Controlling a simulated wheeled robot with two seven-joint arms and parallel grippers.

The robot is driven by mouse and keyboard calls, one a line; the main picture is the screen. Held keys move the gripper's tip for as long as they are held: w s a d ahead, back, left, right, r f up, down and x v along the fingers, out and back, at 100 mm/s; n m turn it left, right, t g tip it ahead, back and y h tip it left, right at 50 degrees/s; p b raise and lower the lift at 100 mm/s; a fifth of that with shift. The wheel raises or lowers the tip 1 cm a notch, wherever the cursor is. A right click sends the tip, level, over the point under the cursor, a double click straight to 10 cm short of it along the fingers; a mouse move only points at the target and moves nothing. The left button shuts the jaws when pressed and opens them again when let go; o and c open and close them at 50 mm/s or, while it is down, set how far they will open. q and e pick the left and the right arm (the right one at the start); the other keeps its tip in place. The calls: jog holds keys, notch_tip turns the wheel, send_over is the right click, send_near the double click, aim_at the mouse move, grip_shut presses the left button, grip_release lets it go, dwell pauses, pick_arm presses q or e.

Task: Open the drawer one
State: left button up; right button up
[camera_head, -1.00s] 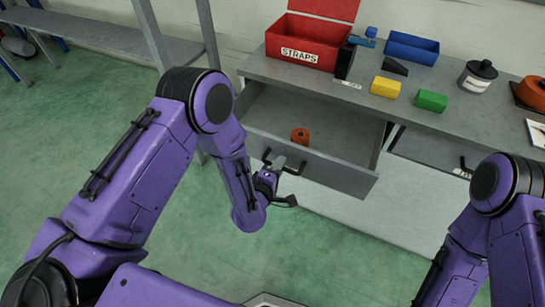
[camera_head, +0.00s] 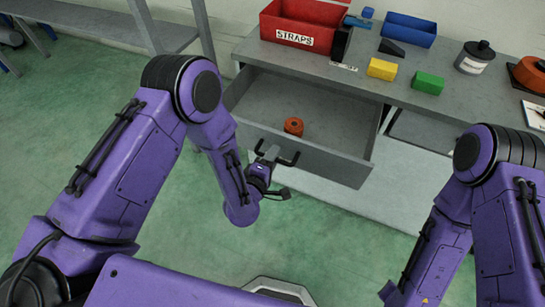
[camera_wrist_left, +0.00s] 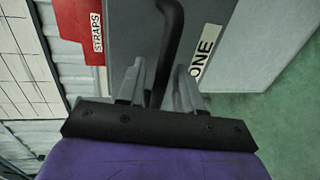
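Drawer one is the grey drawer (camera_head: 330,164) under the workbench. It is pulled well out, and its inside shows from above. An orange-red round object (camera_head: 293,126) lies in it. A black bar handle (camera_head: 288,160) is on its front, and a label reading ONE (camera_wrist_left: 205,52) shows in the left wrist view. My left gripper (camera_head: 268,155) is at the handle. In the left wrist view its fingers (camera_wrist_left: 160,80) stand close on both sides of the black handle bar (camera_wrist_left: 168,35), and it looks shut on it. My right gripper is out of view.
Green floor (camera_head: 340,235) is free in front.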

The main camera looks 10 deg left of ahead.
pick_arm(q)
jog(key=shift+s, duration=0.1)
jog(key=b+v, duration=0.2)
jog(key=v, duration=0.8)
jog(key=shift+b, duration=0.35)
jog(key=shift+s+r, duration=0.1)
jog(key=shift+s, duration=0.05)
jog(key=s+a+f+m+g+y, duration=0.2)
jog(key=s+a+f+m+g, duration=0.25)
jog(key=f+m, duration=0.4)
jog(key=s+a+f+g+y, duration=0.4)
jog(key=s+a+f+g, duration=0.3)
jog(key=s+a, duration=0.6)
jog(key=shift+s+a+f+g, duration=0.2)
jog(key=shift+f+g, duration=0.15)
jog(key=shift+f, duration=0.45)
